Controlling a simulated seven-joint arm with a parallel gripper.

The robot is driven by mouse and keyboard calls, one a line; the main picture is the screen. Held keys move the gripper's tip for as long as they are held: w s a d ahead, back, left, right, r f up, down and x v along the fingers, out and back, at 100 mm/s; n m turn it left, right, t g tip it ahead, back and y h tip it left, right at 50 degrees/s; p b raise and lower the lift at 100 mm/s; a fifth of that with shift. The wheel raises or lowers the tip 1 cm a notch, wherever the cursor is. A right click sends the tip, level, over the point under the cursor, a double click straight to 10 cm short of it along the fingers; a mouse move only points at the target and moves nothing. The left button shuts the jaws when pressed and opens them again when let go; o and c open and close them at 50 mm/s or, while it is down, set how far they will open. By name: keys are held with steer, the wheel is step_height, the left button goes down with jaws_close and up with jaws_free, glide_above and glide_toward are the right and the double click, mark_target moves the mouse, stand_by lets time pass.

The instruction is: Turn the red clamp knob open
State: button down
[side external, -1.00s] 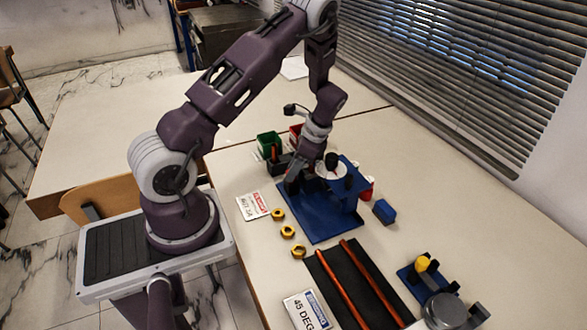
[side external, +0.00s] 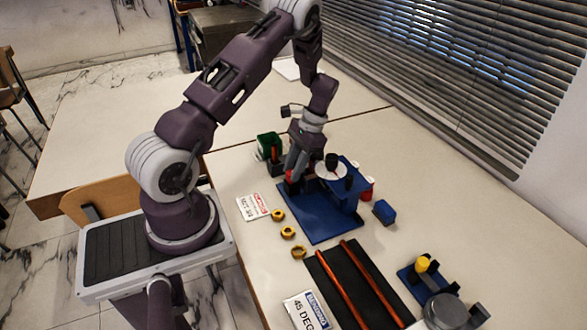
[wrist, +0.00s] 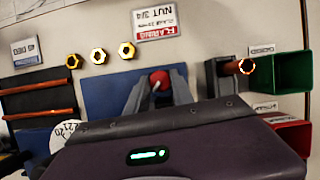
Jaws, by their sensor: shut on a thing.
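The red clamp knob (wrist: 159,79) shows in the wrist view as a round red ball with a pale bar across it. It sits over the blue rig base (wrist: 105,92). My gripper (wrist: 160,92) has one finger on each side of the knob and is shut on it. In the side view the knob (side external: 289,175) is a small red spot at the fingers of my gripper (side external: 292,177), at the left side of the blue rig (side external: 325,215). The knob's shaft and lower part are hidden.
Several brass nuts (side external: 287,232) lie left of the rig, near a flaring sign (side external: 253,207). A green bin (side external: 268,146) stands behind. A black mat with copper tubes (side external: 345,285) lies in front. A blue block (side external: 384,211) sits to the right.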

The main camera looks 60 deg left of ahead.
steer(key=n, duration=0.2)
steer(key=n+h, duration=0.1)
steer(key=n, duration=0.1)
steer(key=shift+a+n+t+h, duration=0.15)
steer(key=shift+n+t+h, duration=0.15)
steer(key=shift+a+n+t+h, duration=0.1)
steer(key=shift+n+t+h, duration=0.35)
steer(key=shift+n, duration=1.45)
